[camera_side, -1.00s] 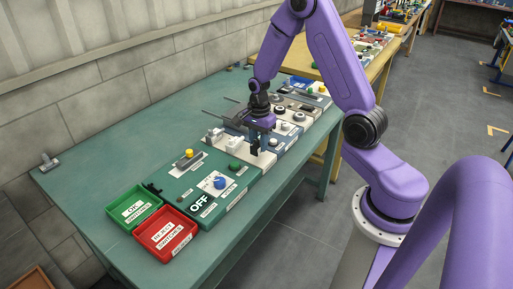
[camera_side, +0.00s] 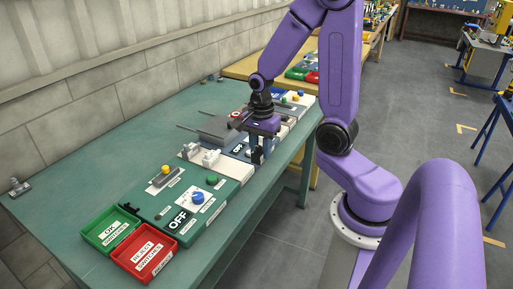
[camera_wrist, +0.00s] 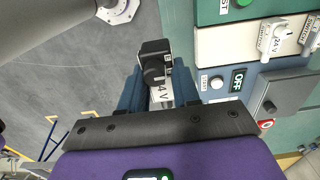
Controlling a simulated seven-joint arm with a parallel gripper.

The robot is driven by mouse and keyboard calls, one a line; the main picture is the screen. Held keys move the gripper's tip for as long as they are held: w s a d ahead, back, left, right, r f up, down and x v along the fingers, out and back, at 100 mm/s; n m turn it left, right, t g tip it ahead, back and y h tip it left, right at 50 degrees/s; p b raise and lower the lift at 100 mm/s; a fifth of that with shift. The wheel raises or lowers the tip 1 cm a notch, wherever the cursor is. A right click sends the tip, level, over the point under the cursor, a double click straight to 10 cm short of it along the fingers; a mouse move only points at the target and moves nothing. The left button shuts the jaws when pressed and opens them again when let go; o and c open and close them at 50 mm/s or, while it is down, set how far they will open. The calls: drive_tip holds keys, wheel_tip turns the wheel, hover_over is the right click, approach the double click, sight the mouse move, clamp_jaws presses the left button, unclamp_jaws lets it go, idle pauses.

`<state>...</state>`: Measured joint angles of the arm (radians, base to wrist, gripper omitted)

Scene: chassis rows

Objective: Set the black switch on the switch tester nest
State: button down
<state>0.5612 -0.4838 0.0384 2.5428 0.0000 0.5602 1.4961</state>
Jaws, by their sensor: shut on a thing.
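My gripper (camera_side: 258,158) is shut on the black switch. In the wrist view the black switch (camera_wrist: 153,60) sits between the blue fingertips of my gripper (camera_wrist: 158,85), with a white label below it partly hidden. It is held in the air near the front edge of the bench. In the side view a green tester panel (camera_side: 217,196) carries an OFF sign, a blue knob, a green button and a grey block with a yellow top. I cannot tell for certain which fixture is the switch nest. The panel's edge also shows in the wrist view (camera_wrist: 212,12).
A white panel (camera_side: 222,172) with white fittings and a blue-grey panel (camera_wrist: 218,83) with an OFF sign lie beside the green one. Green (camera_side: 92,234) and red (camera_side: 122,258) switch trays stand at the near end. The bench behind the panels (camera_side: 100,170) is mostly clear.

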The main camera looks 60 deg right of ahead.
drive_tip(key=shift+s+a+r, duration=0.2)
drive_tip(key=shift+s+r, duration=0.15)
drive_tip(key=shift+s, duration=0.4)
drive_tip(key=w+a, duration=0.5)
drive_tip(key=w, duration=0.5)
drive_tip(key=w+a, duration=0.6)
drive_tip(key=w, duration=0.4)
drive_tip(key=w+a+f, duration=0.5)
drive_tip(key=w+a, duration=0.6)
drive_tip(key=a, duration=0.1)
drive_tip(key=shift+d+f, duration=0.15)
drive_tip(key=shift+f, duration=3.65)
drive_tip(key=c, duration=0.7)
unclamp_jaws()
drive_tip(key=shift+c, duration=0.2)
